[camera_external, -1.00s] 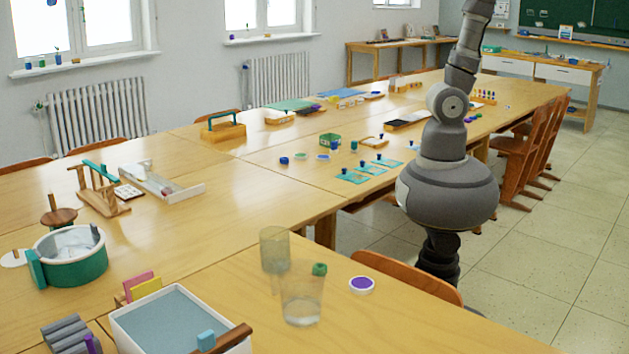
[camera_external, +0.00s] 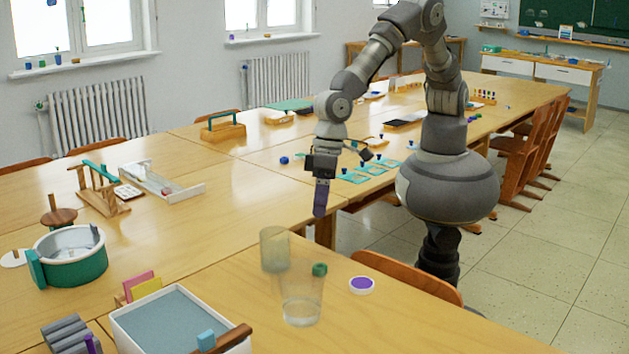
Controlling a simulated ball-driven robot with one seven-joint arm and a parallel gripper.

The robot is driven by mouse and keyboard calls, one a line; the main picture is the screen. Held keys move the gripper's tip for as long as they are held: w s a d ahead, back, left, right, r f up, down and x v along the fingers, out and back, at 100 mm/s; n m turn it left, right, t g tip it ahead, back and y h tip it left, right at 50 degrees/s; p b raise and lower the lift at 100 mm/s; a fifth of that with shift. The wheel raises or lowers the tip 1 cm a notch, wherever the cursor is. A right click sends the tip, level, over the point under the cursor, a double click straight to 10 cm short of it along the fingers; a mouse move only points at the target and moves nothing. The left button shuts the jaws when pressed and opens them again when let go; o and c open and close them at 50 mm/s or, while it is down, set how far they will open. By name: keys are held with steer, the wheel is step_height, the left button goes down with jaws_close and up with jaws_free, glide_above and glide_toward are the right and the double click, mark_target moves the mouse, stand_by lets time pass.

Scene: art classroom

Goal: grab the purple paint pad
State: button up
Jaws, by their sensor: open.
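The purple paint pad (camera_external: 361,285) is a small round white dish with a purple top. It lies flat on the near table, right of two clear tumblers. My gripper (camera_external: 320,200) hangs pointing down above the table edge, up and to the left of the pad and well apart from it. It is open, and nothing shows between its fingers, which look dark and are seen nearly edge-on.
Two clear tumblers (camera_external: 302,300) and a small green item (camera_external: 320,269) stand left of the pad. A white tray (camera_external: 180,320) is at the near left. A chair back (camera_external: 405,277) rises behind the pad. The tabletop right of the pad is clear.

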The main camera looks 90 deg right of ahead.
steer(key=g+h, duration=0.1)
steer(key=h, duration=0.1)
glide_toward(362, 283)
steer(key=shift+a+f, duration=0.1)
steer(key=shift+a, duration=0.15)
step_height(362, 283, down, 3)
steer(key=shift+s+d+f+b, duration=0.1)
steer(key=shift+s+f+b, duration=0.1)
steer(key=shift+b, duration=0.25)
steer(key=f, duration=0.1)
steer(key=f+b, duration=0.1)
steer(key=f, duration=0.1)
steer(key=f+b, duration=0.1)
steer(key=f, duration=0.1)
steer(key=shift+w, duration=0.35)
steer(key=shift+r, duration=0.15)
steer(key=shift+c, duration=0.2)
steer(key=c, duration=1.2)
